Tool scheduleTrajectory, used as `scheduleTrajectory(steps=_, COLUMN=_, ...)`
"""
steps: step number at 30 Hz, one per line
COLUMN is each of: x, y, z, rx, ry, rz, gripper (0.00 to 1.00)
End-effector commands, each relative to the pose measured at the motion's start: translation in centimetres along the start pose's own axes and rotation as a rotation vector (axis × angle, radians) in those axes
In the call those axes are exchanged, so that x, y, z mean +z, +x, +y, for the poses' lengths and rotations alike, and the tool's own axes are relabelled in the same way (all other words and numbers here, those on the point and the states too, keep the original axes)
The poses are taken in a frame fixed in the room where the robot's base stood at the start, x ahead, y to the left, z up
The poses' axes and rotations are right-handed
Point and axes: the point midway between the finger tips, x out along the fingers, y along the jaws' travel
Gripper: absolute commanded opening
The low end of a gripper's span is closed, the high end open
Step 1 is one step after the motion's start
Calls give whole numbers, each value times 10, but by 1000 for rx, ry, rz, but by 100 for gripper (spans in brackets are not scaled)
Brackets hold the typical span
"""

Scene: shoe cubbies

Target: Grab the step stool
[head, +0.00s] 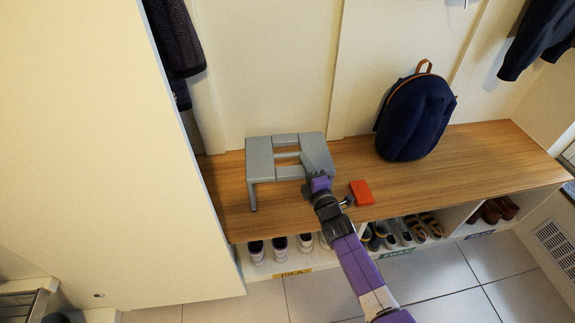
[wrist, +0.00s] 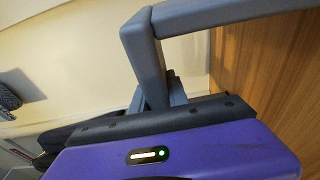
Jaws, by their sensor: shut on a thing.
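The grey step stool (head: 260,159) stands on the left part of the wooden bench top in the head view. It has a slotted top and splayed legs. My gripper (head: 318,182) is at the stool's front right corner, shut on that part of the stool. In the wrist view the grey stool frame (wrist: 146,58) rises just beyond my purple gripper body. The fingertips are mostly hidden there, so the exact grip point cannot be told.
A red box (head: 361,192) lies on the bench (head: 470,165) just right of my gripper. A navy backpack (head: 415,118) stands farther right against the wall. Shoes fill the cubbies below. A tall cream panel (head: 90,150) closes off the left. Dark clothes hang at both sides.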

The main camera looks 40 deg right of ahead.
Motion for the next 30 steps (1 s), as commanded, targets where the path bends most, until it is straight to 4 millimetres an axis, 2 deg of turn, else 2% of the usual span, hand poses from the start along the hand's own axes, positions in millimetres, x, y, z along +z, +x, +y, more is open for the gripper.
scheduleTrajectory(steps=22, x=0, y=-1, z=-1, rx=-2, ry=0, rz=1, gripper=0)
scheduleTrajectory(steps=30, x=-1, y=1, z=5, rx=7, ry=1, rz=2, gripper=0)
